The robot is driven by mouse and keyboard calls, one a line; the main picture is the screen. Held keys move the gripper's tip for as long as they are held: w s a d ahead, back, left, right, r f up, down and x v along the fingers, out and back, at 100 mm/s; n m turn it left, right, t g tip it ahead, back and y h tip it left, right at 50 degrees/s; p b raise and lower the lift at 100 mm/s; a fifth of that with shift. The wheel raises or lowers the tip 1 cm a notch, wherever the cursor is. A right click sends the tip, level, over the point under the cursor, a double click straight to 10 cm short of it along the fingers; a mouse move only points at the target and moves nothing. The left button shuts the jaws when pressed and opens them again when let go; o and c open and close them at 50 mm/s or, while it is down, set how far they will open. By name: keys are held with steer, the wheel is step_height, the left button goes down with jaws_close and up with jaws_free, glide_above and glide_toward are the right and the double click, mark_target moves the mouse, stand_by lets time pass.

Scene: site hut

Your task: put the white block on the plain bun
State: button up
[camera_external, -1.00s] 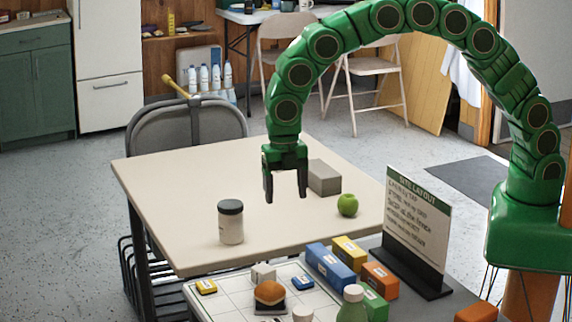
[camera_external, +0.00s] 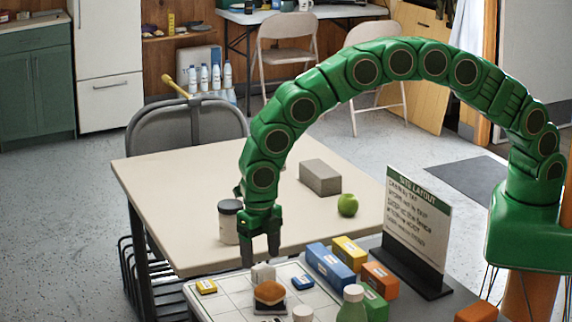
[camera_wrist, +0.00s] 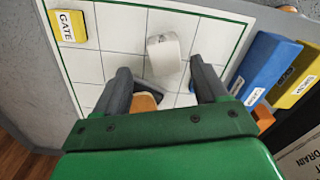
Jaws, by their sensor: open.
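The white block (camera_external: 263,272) stands on the white gridded board (camera_external: 232,300), just behind the bun in the outside view. The plain bun (camera_external: 269,292) is brown and rounded and sits on a small dark base. In the wrist view the white block (camera_wrist: 164,53) lies beyond my fingertips, between their lines. The bun (camera_wrist: 144,102) is partly hidden behind my left finger and the gripper body. My gripper (camera_external: 260,258) is open and empty, pointing down above the block. Its two dark fingers also show in the wrist view (camera_wrist: 160,72).
Larger blue (camera_external: 330,264), yellow (camera_external: 349,250) and orange (camera_external: 380,279) blocks stand at right. A jar (camera_external: 229,222), grey block (camera_external: 320,177) and green apple (camera_external: 348,205) are on the table.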

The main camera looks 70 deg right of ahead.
mark_target(263, 268)
steer(key=shift+s+d+f, duration=0.15)
steer(key=shift+f, duration=1.15)
steer(key=shift+s+d+f, duration=0.1)
steer(key=shift+d+f, duration=0.05)
steer(key=shift+f, duration=1.1)
steer(key=shift+c, duration=0.4)
steer(key=c, duration=1.1)
